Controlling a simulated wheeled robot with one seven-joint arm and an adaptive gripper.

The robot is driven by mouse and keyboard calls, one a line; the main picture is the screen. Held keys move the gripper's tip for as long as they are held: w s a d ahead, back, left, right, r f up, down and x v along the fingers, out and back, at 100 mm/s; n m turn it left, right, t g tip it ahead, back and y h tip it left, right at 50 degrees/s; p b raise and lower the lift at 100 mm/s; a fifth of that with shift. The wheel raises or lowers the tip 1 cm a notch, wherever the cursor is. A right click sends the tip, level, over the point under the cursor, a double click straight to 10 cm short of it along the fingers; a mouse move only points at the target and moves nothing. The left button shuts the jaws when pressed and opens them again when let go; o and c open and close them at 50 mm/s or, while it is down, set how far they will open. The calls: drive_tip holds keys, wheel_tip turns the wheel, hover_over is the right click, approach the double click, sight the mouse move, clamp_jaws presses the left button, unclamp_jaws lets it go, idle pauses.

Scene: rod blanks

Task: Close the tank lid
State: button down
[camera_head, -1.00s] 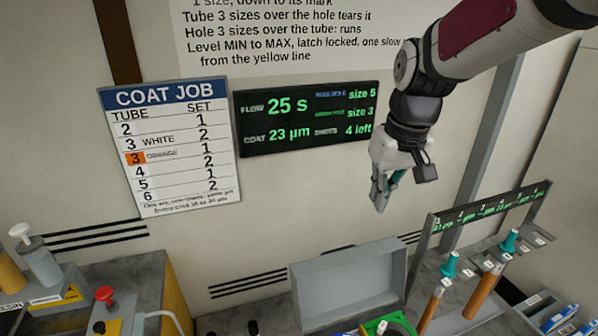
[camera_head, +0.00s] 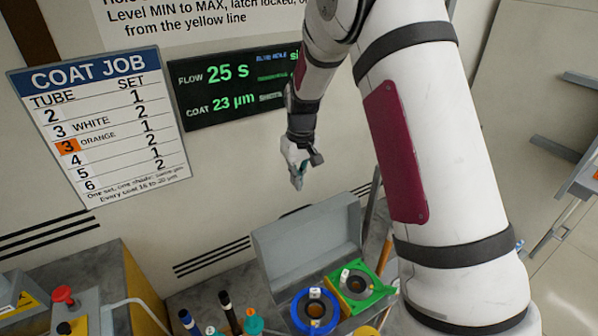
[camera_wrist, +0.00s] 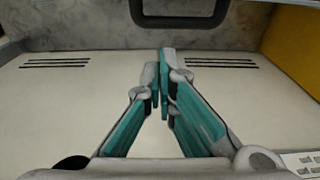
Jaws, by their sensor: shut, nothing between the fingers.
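A grey lid (camera_head: 305,240) stands open and tilted up at the bottom middle of the head view. Below and in front of it sit a blue ring part (camera_head: 300,318) and a green square part (camera_head: 372,294), each with a dark round centre. I cannot tell whether they lie inside the tank. The tank's body is mostly out of frame or hidden. My gripper (camera_head: 298,183) hangs in the air above and behind the lid, apart from it, pointing down. In the wrist view my gripper (camera_wrist: 164,55) shows its teal and grey fingers shut together with nothing between them.
A red push button (camera_head: 63,294) on a grey box stands at the lower left. Several dark rods and a teal-capped piece (camera_head: 253,324) stand left of the ring parts. A job chart (camera_head: 100,125) and green-lettered display (camera_head: 225,90) hang on the wall. My arm covers the right middle.

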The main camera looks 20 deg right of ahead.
drive_tip(key=f, duration=0.1)
drive_tip(key=s+f+p, duration=0.1)
drive_tip(key=f, duration=0.1)
drive_tip(key=s+f, duration=0.1)
drive_tip(key=shift+d+f, duration=0.15)
drive_tip(key=shift+d, duration=0.05)
drive_tip(key=shift+s+d+p, duration=0.15)
drive_tip(key=shift+s+p, duration=0.3)
drive_tip(key=shift+s, duration=0.25)
